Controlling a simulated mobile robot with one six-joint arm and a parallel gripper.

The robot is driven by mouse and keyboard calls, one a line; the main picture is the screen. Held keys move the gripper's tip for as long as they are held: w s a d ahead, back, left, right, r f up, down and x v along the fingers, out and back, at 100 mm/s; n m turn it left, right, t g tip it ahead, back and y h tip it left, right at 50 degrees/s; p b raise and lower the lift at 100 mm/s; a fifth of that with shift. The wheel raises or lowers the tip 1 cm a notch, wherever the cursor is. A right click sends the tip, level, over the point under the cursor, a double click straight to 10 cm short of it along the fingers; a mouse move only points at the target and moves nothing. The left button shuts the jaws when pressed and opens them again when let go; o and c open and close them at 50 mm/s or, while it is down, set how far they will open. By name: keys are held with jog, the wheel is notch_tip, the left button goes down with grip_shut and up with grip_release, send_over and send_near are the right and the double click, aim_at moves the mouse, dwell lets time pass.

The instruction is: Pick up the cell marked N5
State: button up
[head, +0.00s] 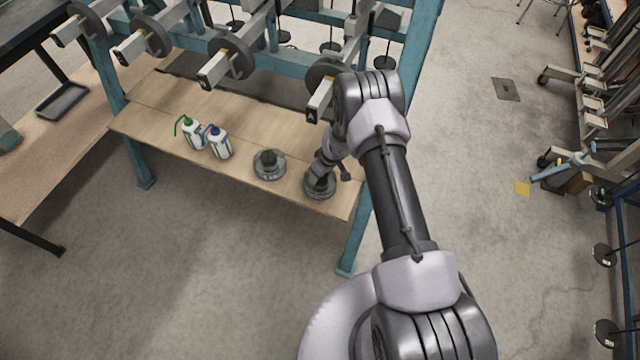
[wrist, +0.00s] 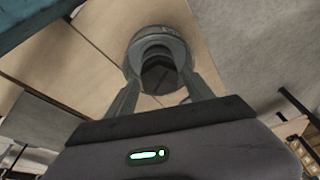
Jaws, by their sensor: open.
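Two round, dark grey cells stand upright on a wooden bench shelf in the head view. The right cell (head: 319,190) is near the shelf's front right corner, under my gripper (head: 325,170). The left cell (head: 269,165) stands a little apart from it. In the wrist view my gripper (wrist: 162,82) is open, with its fingers on either side of the dark upper part of one cell (wrist: 164,36). I cannot tell whether the fingers touch it. A faint marking shows on its rim but is too small to read, so I cannot tell which cell is N5.
A white bottle with a green spout (head: 193,133) and one with a blue cap (head: 218,143) stand left of the cells. Lever arms with round weights (head: 231,56) overhang the shelf (head: 240,115). A teal frame leg (head: 355,238) stands at the right.

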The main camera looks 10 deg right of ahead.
jog(key=x, duration=0.3)
jog(key=shift+b, duration=0.35)
jog(key=shift+r, duration=0.15)
grip_shut()
jog(key=shift+r, duration=0.1)
